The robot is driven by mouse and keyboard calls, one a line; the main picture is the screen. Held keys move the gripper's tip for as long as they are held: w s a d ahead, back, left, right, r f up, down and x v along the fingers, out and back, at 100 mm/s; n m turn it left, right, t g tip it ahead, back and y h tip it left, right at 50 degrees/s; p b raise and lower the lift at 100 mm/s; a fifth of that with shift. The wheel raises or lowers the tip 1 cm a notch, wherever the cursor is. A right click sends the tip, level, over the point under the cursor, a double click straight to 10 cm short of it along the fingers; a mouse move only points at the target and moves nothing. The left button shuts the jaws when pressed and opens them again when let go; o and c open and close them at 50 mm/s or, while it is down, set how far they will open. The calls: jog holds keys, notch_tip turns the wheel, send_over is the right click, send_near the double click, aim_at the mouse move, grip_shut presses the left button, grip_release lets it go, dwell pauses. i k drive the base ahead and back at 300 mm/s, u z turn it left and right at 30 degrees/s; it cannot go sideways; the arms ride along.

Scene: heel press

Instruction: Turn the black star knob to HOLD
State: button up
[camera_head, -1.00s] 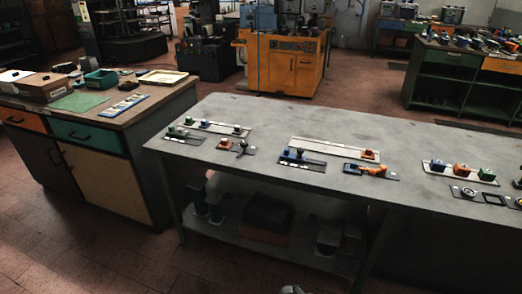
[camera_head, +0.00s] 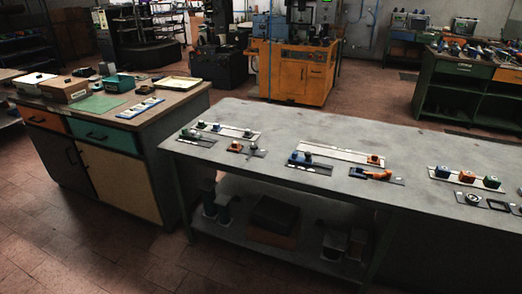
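A long grey table (camera_head: 400,132) carries several small plates with knobs and blocks on them. A small dark knob-like piece (camera_head: 253,150) stands on a dark plate near the table's left end, right of an orange block (camera_head: 235,146). It may be the black star knob, but it is too small to tell its shape. No HOLD mark can be read. My gripper is not in view.
Other plates hold blue pieces (camera_head: 300,158), an orange handle (camera_head: 375,174) and coloured blocks (camera_head: 467,176). A wooden-topped cabinet (camera_head: 110,125) stands left of the table, with a gap between. Red tiled floor (camera_head: 90,235) is free in front.

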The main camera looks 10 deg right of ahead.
aim_at(253, 147)
jog(key=u, duration=0.1)
jog(key=i, duration=0.95)
jog(key=z, duration=0.15)
jog(key=k, duration=0.95)
jog(key=u, duration=0.15)
jog(key=i, duration=0.5)
jog(key=z, duration=0.05)
